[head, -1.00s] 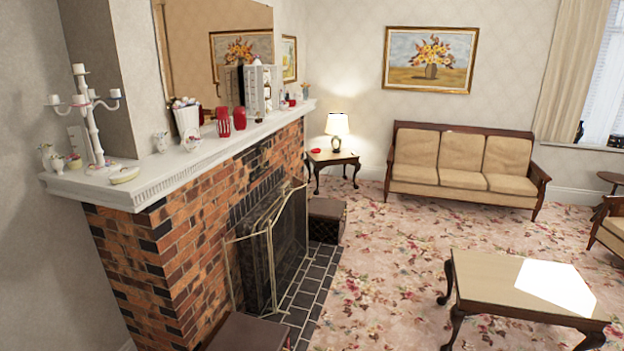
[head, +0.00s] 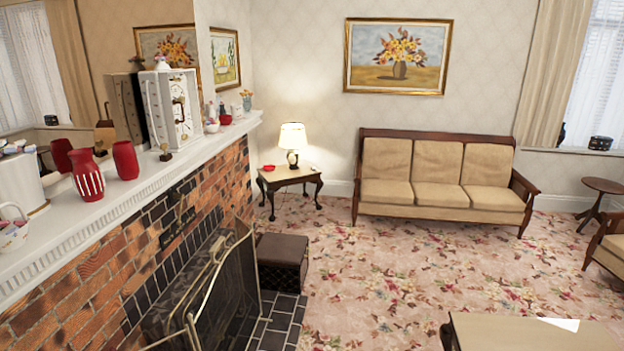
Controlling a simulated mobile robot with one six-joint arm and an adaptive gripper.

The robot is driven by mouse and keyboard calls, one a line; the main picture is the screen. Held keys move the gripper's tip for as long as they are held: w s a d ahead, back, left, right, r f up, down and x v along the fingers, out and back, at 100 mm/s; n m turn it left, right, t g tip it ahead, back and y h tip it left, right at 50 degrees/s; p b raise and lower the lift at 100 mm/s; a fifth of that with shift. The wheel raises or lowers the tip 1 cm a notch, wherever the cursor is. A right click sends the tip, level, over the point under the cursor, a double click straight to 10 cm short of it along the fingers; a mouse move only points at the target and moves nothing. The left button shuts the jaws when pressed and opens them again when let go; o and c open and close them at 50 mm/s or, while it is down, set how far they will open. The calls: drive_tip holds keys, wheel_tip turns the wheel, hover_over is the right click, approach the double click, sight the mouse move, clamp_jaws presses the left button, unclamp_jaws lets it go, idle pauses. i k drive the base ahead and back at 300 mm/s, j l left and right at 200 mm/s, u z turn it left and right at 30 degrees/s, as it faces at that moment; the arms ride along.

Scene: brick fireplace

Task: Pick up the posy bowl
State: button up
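I cannot tell for certain which piece is the posy bowl. On the white mantel (head: 75,225), a small white china piece with floral decoration and a handle (head: 12,234) stands at the left edge of the view, partly cut off. At the mantel's far end there is a small red bowl (head: 226,120) and a small vase with flowers (head: 247,100). My gripper is not in view.
A striped red vase (head: 87,176), a plain red vase (head: 125,160) and a white clock (head: 172,108) stand on the mantel. Below are a fire screen (head: 225,300) and a dark box (head: 283,262). Carpet lies open before the sofa (head: 440,175); a coffee table (head: 500,332) is at lower right.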

sight(212, 126)
drive_tip(key=i+z, duration=0.15)
drive_tip(key=i, duration=1.9)
